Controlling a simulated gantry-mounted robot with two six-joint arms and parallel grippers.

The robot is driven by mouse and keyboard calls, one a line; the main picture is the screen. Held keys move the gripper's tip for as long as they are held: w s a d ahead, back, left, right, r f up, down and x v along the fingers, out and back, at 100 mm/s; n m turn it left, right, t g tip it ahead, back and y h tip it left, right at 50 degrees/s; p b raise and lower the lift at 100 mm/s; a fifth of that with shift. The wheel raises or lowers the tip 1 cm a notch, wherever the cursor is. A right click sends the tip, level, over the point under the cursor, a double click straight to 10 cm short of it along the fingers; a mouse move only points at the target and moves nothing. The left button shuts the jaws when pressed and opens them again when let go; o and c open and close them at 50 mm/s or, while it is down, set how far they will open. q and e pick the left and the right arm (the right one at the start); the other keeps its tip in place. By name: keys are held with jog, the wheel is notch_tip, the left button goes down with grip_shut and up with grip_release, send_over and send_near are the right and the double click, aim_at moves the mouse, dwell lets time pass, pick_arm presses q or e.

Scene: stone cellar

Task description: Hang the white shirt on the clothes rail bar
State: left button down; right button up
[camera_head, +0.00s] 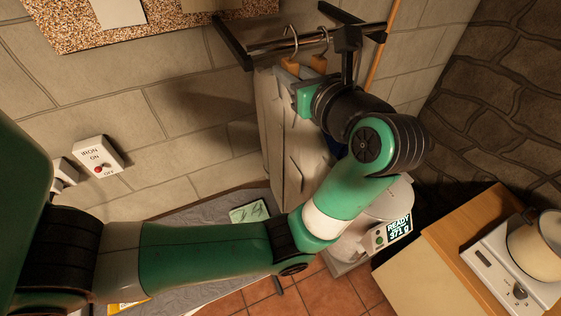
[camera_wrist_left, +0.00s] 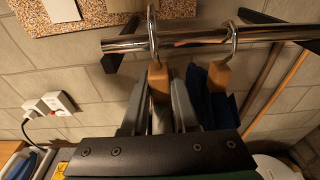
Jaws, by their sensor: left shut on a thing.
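The white shirt (camera_head: 277,125), greyish in this light, hangs below a wooden hanger (camera_wrist_left: 159,82) near the wall. My left gripper (camera_wrist_left: 158,95) is shut on this hanger just below its hook, with one finger on each side of the wood. The steel hook (camera_wrist_left: 152,28) crosses the shiny clothes rail bar (camera_wrist_left: 190,38) and its curve rises above it. I cannot tell whether the hook bears on the bar. In the head view the left wrist hides the fingertips and part of the shirt. My right gripper is not in view.
A second wooden hanger (camera_wrist_left: 219,76) with a dark blue garment (camera_wrist_left: 216,108) is on the bar just right of the held one. Dark brackets (camera_head: 233,42) hold the bar at the stone wall. A wooden cabinet (camera_head: 440,262) stands at the lower right.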

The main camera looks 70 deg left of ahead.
pick_arm(q)
jog(key=shift+v, duration=1.6)
jog(key=shift+f, duration=0.15)
jog(key=v, duration=0.4)
jog(key=f+v, duration=0.1)
jog(key=v, duration=0.4)
jog(key=f+v, duration=0.1)
jog(key=v, duration=0.4)
jog(key=shift+s+d+f, duration=0.1)
jog(key=shift+d+f, duration=0.05)
